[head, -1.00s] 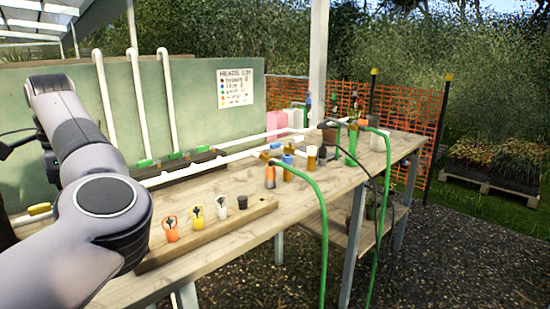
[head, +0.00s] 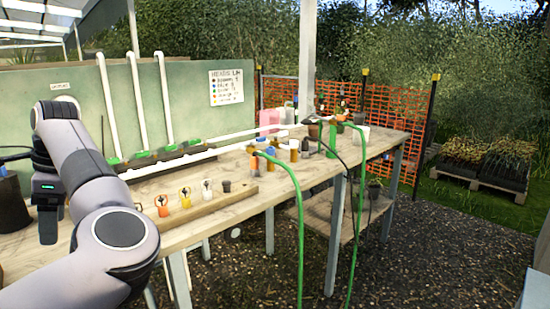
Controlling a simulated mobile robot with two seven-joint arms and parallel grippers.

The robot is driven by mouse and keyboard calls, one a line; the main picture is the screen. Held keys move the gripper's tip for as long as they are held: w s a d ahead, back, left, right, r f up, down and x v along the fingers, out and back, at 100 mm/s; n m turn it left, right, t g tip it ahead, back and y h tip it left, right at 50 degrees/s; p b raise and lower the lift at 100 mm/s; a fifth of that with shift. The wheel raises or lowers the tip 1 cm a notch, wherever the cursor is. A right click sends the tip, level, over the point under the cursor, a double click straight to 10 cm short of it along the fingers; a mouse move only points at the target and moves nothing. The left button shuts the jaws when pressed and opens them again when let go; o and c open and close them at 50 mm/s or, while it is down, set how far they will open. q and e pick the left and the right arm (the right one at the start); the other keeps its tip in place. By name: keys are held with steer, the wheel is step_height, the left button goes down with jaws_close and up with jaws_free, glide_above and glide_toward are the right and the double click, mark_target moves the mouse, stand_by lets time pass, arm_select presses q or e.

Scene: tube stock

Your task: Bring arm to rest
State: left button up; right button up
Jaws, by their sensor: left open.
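My left arm (head: 120,232) comes in from the lower left, its grey links bent at the elbow. My left gripper (head: 48,228) hangs at the far left, dark with a small green light, its jaws pointing down over the left end of the wooden bench (head: 215,222). The jaws are open, and I see nothing held between them. My right gripper is not in view.
A wooden strip (head: 205,210) holds an orange (head: 162,207), a yellow, a white and a black head. Coloured tubes, bottles and green hoses (head: 299,225) crowd the bench's right part. White pipes (head: 165,100) stand at the back. Gravel lies right of the bench.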

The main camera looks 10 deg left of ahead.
arm_select(q)
steer(key=s+a+r+m+g+y+p, duration=0.1)
steer(key=s+a+r+m+g+y, duration=0.2)
steer(key=a+y, duration=0.35)
steer(key=s+a+m+g+y, duration=0.2)
steer(key=s+a+y, duration=0.3)
steer(key=a+y, duration=0.15)
steer(key=w+d+r+m+t+y+p, duration=0.1)
steer(key=w+d+m+t+y, duration=0.3)
steer(key=m+t, duration=0.55)
steer(key=w+d+r+m+t+y+p, duration=0.1)
steer(key=w+d+m+t+y, duration=0.4)
steer(key=m, duration=0.7)
steer(key=d+f+m+t+h, duration=1.2)
steer(key=d+f+m+h, duration=0.75)
steer(key=m, duration=0.65)
steer(key=s+d+f+m+g+h+p, duration=0.1)
steer(key=s+d+f+m+g+h, duration=0.2)
steer(key=s+f, duration=0.6)
steer(key=s+d+f+m+g+h+p, duration=0.1)
steer(key=s+d+f+m+g+h, duration=0.3)
steer(key=s+d+f+m+g, duration=0.2)
steer(key=s+d+f+m, duration=0.2)
steer(key=s+f, duration=0.1)
steer(key=shift+s+d+g, duration=0.35)
steer(key=shift+s+d, duration=0.05)
